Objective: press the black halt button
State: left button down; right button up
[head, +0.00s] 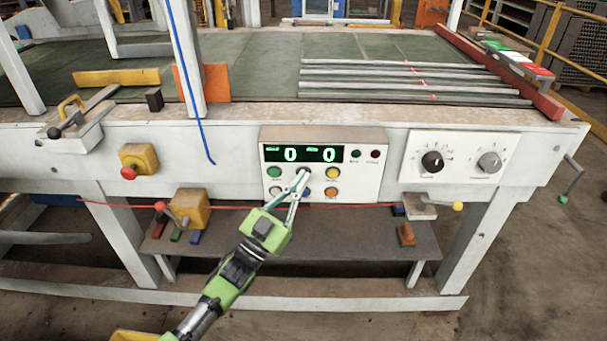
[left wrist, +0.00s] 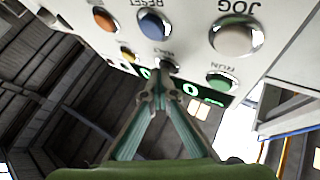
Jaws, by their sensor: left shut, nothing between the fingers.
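The control panel (head: 371,178) is a pale box with a green digital display reading zeros. The halt button (left wrist: 167,66) shows as a dark knob in the left wrist view, between the green run button (left wrist: 221,82) and the yellow button (left wrist: 127,54). In the head view my fingertips cover it. My left gripper (head: 303,174) is shut and empty, its tips in front of the halt button. The tips also show in the left wrist view (left wrist: 153,92), right by the button. I cannot tell if they touch it. My right gripper is not in view.
The blue reset button (left wrist: 151,25) and white jog button (left wrist: 232,38) sit close by. A dial plate (head: 459,157) is to the right of the panel. A red-knobbed yellow box (head: 139,158) is to the left. A red wire (head: 350,207) runs below the panel.

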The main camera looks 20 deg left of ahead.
pick_arm(q)
jog(key=shift+s, duration=0.15)
jog(key=shift+s+d+p, duration=0.25)
jog(key=shift+s+p, duration=0.2)
jog(key=shift+s, duration=0.2)
jog(key=shift+s+d+p, duration=0.2)
jog(key=shift+s+p, duration=0.2)
jog(key=shift+s, duration=0.4)
jog(key=shift+s+d+p, duration=0.25)
jog(key=shift+s+p, duration=0.15)
jog(key=shift+s, duration=0.4)
jog(key=shift+s+d+p, duration=0.2)
jog(key=shift+s+p, duration=0.2)
jog(key=shift+s, duration=0.4)
